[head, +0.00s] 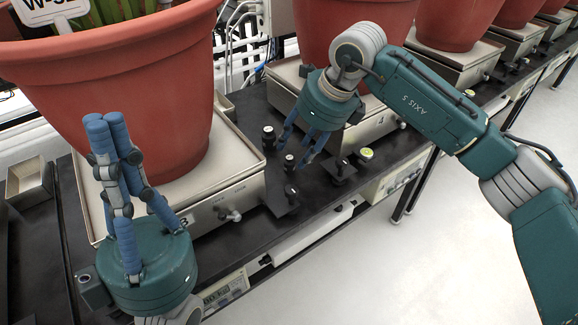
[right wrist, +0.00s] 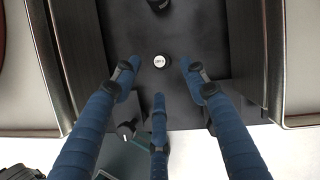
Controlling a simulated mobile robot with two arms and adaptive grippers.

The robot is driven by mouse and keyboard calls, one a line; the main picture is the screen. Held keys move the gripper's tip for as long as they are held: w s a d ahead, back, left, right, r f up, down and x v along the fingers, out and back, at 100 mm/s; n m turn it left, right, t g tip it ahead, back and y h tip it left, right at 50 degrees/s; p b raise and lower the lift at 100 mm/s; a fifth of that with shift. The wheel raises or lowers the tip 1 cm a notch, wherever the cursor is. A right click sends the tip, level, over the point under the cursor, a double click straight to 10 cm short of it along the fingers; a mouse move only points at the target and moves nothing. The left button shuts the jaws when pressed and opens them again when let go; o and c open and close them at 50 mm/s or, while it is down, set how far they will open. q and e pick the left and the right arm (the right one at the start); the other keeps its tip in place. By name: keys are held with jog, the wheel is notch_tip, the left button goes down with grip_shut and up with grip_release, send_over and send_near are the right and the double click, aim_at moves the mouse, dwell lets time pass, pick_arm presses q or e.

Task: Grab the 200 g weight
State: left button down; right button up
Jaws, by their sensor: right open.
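A small dark weight with a white top (head: 289,160) stands on the black bench between two scales. In the right wrist view the white-topped weight (right wrist: 162,61) stands upright between my fingers, with print too small to read surely. My right gripper (head: 304,140) is open above and around it, fingers pointing down; its spread fingers also show in the right wrist view (right wrist: 158,88). I see no finger touching the weight. A second dark weight (head: 268,138) stands just behind it. My left gripper (head: 108,122) points up at the left, holding nothing visible; its opening is unclear.
Large terracotta pots stand on scales: the near-left pot (head: 140,90) on its scale (head: 235,187) and another pot (head: 320,30) on the scale behind (head: 375,125). A dark knob (head: 290,192) sits near the bench's front edge. White floor lies at right.

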aim_at(291, 158)
jog(key=b+x, duration=0.2)
jog(key=x, duration=0.2)
jog(key=shift+w+f, duration=0.15)
jog(key=shift+f, duration=0.1)
jog(key=shift+w+a+f, duration=0.1)
jog(key=shift+a+f, duration=0.05)
jog(key=shift+f, duration=0.15)
jog(key=shift+r, duration=0.1)
jog(key=shift+c, duration=0.5)
grip_shut()
